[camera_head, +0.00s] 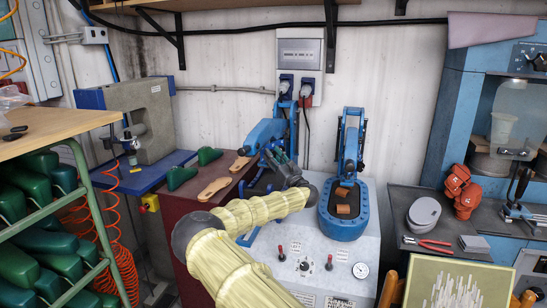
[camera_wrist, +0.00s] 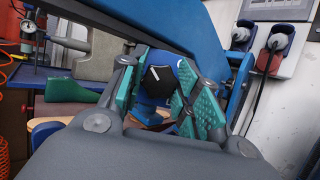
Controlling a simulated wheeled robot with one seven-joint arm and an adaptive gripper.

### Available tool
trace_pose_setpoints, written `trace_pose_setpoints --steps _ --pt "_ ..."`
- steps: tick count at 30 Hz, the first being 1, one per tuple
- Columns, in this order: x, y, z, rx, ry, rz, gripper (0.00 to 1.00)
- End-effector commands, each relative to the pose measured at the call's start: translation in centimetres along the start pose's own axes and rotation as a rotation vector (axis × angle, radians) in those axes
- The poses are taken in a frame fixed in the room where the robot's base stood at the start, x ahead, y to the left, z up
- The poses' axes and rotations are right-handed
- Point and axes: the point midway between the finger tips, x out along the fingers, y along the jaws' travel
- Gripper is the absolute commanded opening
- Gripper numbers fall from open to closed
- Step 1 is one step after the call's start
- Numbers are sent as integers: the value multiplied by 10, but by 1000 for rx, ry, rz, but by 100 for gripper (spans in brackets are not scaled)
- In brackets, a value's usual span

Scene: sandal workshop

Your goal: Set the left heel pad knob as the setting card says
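A black knob with a white pointer mark (camera_wrist: 158,82) sits on a blue press part in the wrist view. The mark slants from upper left to lower right. My gripper (camera_wrist: 165,95) is open, with its green finger pads on either side of the knob in that view; I cannot tell whether they touch it. In the head view my gripper (camera_head: 274,157) reaches up to the left blue press (camera_head: 265,132) and hides the knob. A small plate with a line of print (camera_head: 299,54) is on the wall above the sockets; its print is too small to read, and I cannot tell whether it is the setting card.
The right blue press (camera_head: 342,222) stands close to my arm, on a grey panel (camera_head: 272,262) with red-tipped levers and a gauge (camera_head: 360,270). Wooden soles (camera_head: 214,188) and green lasts (camera_head: 181,177) lie to the left. Plugs and cables (camera_head: 306,92) hang behind.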

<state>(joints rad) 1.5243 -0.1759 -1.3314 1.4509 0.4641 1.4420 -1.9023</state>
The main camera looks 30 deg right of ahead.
Motion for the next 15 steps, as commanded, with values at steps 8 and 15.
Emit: trace_pose_setpoints --steps 8,15 --pt "0 0 -2 14 1 -7 8" --pt "-1 0 -3 105 0 -45 8"
